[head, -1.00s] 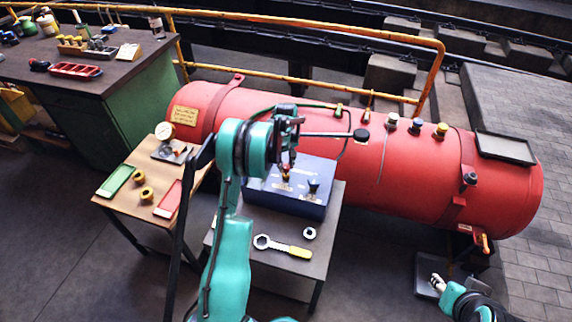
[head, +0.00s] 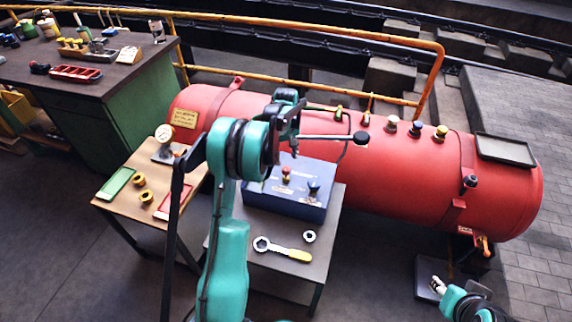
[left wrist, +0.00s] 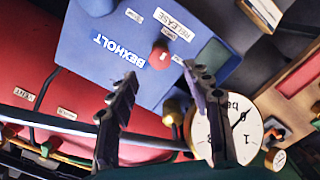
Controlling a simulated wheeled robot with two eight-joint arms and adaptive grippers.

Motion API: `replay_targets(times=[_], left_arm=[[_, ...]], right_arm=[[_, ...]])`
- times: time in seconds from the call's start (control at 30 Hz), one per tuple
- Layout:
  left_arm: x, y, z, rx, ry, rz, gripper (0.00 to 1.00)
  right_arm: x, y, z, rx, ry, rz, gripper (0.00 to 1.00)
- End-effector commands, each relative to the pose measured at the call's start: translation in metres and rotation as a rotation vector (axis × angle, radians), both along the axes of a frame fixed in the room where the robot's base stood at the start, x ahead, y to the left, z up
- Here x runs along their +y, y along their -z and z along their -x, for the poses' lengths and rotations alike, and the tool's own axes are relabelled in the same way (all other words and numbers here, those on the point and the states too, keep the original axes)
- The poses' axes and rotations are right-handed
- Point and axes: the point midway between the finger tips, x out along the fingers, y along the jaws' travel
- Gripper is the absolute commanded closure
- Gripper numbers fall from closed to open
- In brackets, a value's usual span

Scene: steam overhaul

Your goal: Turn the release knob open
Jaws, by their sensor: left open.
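The blue box (head: 262,194) stands on a small grey table beside the red tank. The red release knob (head: 286,171) is on its top; a dark knob (head: 313,187) is to the right. In the left wrist view the red knob (left wrist: 160,53) sits by the RELEASE label (left wrist: 172,24), beyond the fingertips. My left gripper (head: 295,145) is above and behind the knob in the head view. Its two fingers (left wrist: 160,82) are spread apart in the left wrist view, with nothing between them. My right gripper (head: 437,285) is low at the right, too small to read.
A wrench (head: 282,249) and a nut (head: 309,236) lie in front of the box. The red tank (head: 400,170) with several valves is behind.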

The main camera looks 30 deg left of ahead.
Motion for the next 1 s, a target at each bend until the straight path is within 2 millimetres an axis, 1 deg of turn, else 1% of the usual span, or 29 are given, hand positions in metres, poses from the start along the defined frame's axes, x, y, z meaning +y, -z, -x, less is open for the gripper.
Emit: replay_targets(times=[0.03, 0.1, 0.2, 0.3, 0.47, 0.9, 1.0], left_arm=[[0.0, -0.012, 0.0, 0.0, 0.0, 0.0, 0.5], [0.0, -0.025, 0.0, 0.0, 0.0, 0.0, 0.5], [0.0, -0.041, 0.0, 0.0, 0.0, 0.0, 0.5], [0.0, -0.051, 0.0, 0.0, 0.0, 0.0, 0.5], [0.0, -0.056, 0.0, 0.0, 0.0, 0.0, 0.5], [0.0, -0.056, 0.0, 0.0, 0.0, 0.0, 0.5], [-0.005, -0.062, 0.002, -0.009, 0.016, -0.003, 0.5]], right_arm=[[0.0, 0.0, 0.0, 0.0, 0.0, 0.0, 0.6], [0.0, 0.0, 0.0, 0.0, 0.0, 0.0, 0.6], [0.0, 0.0, 0.0, 0.0, 0.0, 0.0, 0.6], [0.0, 0.0, 0.0, 0.0, 0.0, 0.0, 0.6], [0.0, 0.0, 0.0, 0.0, 0.0, 0.0, 0.6], [0.0, 0.0, 0.0, 0.0, 0.0, 0.0, 0.6], [0.0, 0.0, 0.0, 0.0, 0.0, 0.0, 0.6]])
